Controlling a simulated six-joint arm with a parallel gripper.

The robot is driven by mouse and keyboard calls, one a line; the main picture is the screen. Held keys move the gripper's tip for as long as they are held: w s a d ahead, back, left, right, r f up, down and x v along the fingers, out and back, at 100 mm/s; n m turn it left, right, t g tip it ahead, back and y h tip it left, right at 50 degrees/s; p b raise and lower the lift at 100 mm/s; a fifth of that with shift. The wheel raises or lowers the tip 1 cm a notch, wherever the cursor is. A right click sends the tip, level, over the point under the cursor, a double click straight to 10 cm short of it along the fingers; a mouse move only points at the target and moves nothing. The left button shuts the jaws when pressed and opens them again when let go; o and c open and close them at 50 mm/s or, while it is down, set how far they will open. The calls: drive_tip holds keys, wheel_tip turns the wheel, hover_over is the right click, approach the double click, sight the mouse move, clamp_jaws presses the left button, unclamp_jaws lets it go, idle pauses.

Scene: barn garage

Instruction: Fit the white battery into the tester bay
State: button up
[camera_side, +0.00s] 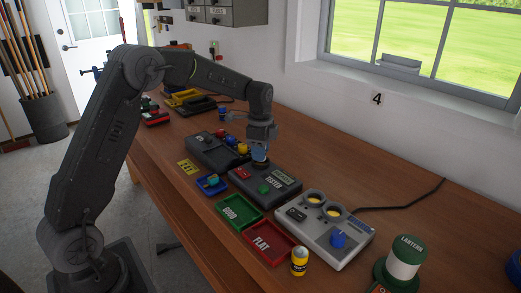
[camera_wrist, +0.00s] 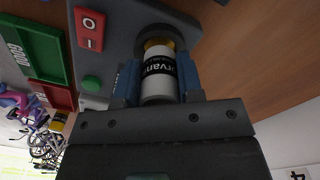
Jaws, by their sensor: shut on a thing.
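My gripper (camera_side: 260,152) is over the far-left part of the dark grey tester (camera_side: 250,184). In the wrist view its blue fingers (camera_wrist: 157,80) are shut on the white battery (camera_wrist: 160,82), which has dark lettering. The battery points end-on at the round tester bay (camera_wrist: 146,36), with a gold ring at its far end. I cannot tell whether that end is inside the bay or just above it. The tester also shows a red O/I switch (camera_wrist: 90,30) and a green button (camera_wrist: 92,83). In the side view the fingers mostly hide the battery.
A green GOOD tray (camera_side: 239,228) and a red FLAT tray (camera_side: 287,246) lie in front of the tester. A grey charger-like unit (camera_side: 350,246), a yellow-black battery (camera_side: 299,262) and a lantern (camera_side: 405,258) stand to the right. A dark holder (camera_side: 212,150) with several batteries is to the left.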

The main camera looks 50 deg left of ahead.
drive_tip(key=shift+f, duration=0.65)
drive_tip(key=o, duration=0.7)
drive_tip(key=shift+r, duration=5.45)
drive_tip(key=s+d+r+n+t, duration=0.1)
drive_tip(key=s+d+r+n, duration=0.2)
drive_tip(key=s+d+r, duration=0.3)
drive_tip(key=s+d+f+n+t, duration=0.1)
drive_tip(key=s+d+n, duration=0.1)
drive_tip(key=s, duration=0.5)
drive_tip(key=s+d+f+n+t, duration=0.1)
drive_tip(key=s+d+n+t, duration=0.1)
drive_tip(key=s, duration=0.6)
drive_tip(key=s+d+f+n+t, duration=0.1)
drive_tip(key=s+n, duration=0.3)
drive_tip(key=s, duration=0.4)
drive_tip(key=shift+d+f+t, duration=0.25)
drive_tip(key=shift+d+t, duration=0.05)
drive_tip(key=shift+d, duration=0.55)
